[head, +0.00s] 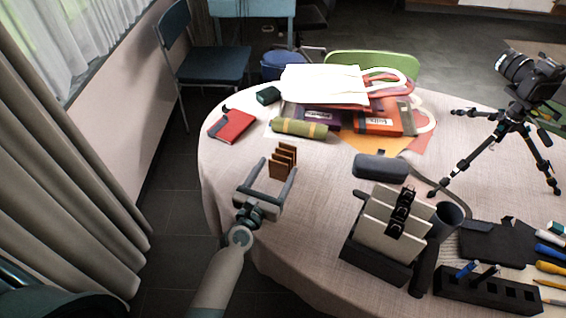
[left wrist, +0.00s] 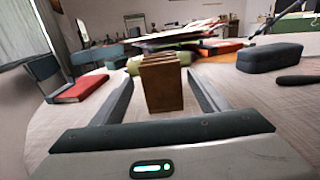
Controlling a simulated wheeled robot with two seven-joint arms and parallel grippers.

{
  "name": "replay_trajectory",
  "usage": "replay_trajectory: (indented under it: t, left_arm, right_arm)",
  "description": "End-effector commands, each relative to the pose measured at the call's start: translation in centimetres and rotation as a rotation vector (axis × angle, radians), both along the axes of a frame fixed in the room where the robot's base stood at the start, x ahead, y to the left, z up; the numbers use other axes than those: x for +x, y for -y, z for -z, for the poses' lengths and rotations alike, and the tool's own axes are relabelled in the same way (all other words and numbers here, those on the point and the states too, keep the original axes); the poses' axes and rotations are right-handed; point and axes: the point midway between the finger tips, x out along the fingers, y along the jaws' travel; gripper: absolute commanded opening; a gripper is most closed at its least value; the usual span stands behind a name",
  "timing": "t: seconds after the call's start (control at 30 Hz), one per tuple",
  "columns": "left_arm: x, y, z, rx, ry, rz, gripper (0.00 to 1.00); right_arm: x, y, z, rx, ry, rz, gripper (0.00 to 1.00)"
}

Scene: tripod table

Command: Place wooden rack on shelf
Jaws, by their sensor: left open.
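The wooden rack (head: 283,161) is small and brown with several upright slats. It stands on the round table (head: 225,170) near its left side. My left gripper (head: 273,176) is open, and its two fingers point toward the rack. In the left wrist view the rack (left wrist: 161,84) stands centred between the open fingers (left wrist: 160,95), with a gap on each side. I cannot tell how deep it sits between them. No shelf can be made out clearly. My right gripper is not seen.
A red notebook (head: 232,125), green roll (head: 298,129) and pile of bags (head: 325,85) lie behind the rack. A dark case (head: 380,167), a black holder with cream panels (head: 385,225) and a camera tripod (head: 510,125) stand to the right. The cloth around the rack is clear.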

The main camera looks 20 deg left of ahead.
Motion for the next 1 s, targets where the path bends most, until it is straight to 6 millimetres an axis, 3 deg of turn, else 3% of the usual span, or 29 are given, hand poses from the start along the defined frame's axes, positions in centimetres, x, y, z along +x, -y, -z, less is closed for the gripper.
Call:
replay_trajectory:
  t: [0.43,0.73,1.0]
  left_arm:
    - [1.0,0.2,-0.2,0.001,0.002,0.000,0.69]
    - [4.5,0.8,0.0,0.001,0.001,0.001,0.69]
    - [5.1,0.8,0.1,0.000,0.000,0.000,0.69]
  right_arm:
    - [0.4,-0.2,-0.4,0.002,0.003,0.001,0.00]
    - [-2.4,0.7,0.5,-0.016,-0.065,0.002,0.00]
    - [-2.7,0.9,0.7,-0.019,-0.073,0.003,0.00]
